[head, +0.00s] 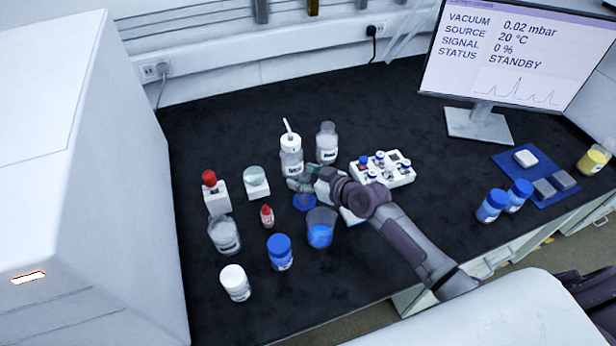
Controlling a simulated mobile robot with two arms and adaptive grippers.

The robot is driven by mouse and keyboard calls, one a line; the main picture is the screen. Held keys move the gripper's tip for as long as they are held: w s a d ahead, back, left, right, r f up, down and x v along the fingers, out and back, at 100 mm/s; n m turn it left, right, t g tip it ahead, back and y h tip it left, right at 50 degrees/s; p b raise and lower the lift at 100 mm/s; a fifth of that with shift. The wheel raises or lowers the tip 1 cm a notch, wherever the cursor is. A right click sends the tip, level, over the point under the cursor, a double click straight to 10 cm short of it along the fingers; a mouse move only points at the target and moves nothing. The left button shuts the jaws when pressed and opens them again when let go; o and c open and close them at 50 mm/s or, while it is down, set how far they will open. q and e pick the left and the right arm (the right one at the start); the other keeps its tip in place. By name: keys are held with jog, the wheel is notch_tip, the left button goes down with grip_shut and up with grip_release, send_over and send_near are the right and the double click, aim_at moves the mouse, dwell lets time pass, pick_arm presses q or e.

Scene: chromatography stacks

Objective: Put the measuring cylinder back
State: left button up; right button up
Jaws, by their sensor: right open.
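No measuring cylinder shows clearly in the head view. A flat blue piece (305,203) lies just below my right gripper (298,184); I cannot tell whether it is a cylinder's base, as the gripper hides what is above it. My right gripper is open, low over the black bench top, in front of a white-capped wash bottle (291,160). A clear labelled glass bottle (327,146) stands behind the gripper. A beaker of blue liquid (320,230) stands in front of it. My left gripper is out of view.
A white vial rack (400,178) stands right of the gripper. A clear beaker (224,236), a blue-capped jar (280,252), a white-capped jar (235,283) and a small red-capped bottle (267,216) stand to the left. A monitor (520,50) is at right. The bench's back left is clear.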

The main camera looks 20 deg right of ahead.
jog(key=v, duration=1.2)
jog(key=shift+r+b, duration=0.15)
jog(key=shift+b, duration=0.25)
